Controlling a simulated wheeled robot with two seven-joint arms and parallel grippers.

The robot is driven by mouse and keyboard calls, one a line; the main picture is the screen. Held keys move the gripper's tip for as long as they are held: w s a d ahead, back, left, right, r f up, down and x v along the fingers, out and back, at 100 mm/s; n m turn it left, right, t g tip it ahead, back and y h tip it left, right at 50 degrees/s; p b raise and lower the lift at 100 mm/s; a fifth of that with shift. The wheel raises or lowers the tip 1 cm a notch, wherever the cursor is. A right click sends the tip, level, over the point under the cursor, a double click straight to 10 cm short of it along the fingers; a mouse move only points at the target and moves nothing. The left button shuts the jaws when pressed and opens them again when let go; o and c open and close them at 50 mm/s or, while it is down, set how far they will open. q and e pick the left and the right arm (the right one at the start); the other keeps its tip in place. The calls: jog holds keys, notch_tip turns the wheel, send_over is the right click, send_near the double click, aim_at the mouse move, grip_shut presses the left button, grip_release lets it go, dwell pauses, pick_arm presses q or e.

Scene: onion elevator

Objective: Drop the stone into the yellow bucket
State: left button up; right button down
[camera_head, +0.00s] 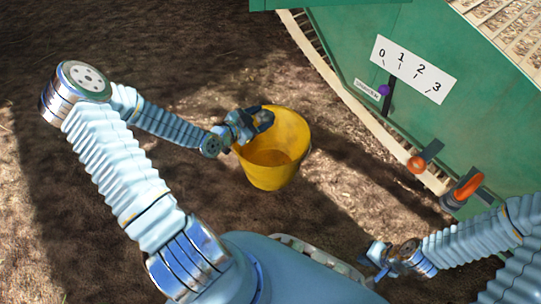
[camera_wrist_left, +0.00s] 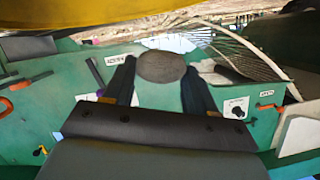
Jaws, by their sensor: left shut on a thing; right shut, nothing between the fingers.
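The yellow bucket (camera_head: 276,176) stands upright on the ground, its open mouth facing up. My left gripper (camera_head: 256,121) is at the bucket's far left rim in the head view and overlaps it. In the left wrist view it (camera_wrist_left: 160,75) is shut on the stone (camera_wrist_left: 161,67), a grey-brown rounded lump between its fingertips. The stone is hard to make out in the head view. A yellow surface, likely the bucket, fills the top left of the left wrist view (camera_wrist_left: 90,12). My right gripper (camera_head: 374,257) is shut and empty, low at right, apart from the bucket.
A green machine wall (camera_head: 345,50) stands at right, with a white scale plate (camera_head: 414,68) numbered 0 to 3, a purple knob (camera_head: 384,90) and orange handles (camera_head: 467,186). A pale slatted edge runs along its base. Bare brown ground is clear around the bucket.

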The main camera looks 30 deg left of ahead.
pick_arm(q)
jog(key=shift+f, duration=0.65)
pick_arm(e)
jog(key=shift+f, duration=0.55)
pick_arm(q)
jog(key=o, duration=1.4)
jog(key=p+v, duration=0.3)
jog(key=v, duration=1.1)
pick_arm(e)
notch_tip(320, 180, up, 3)
jog(key=shift+r, duration=0.2)
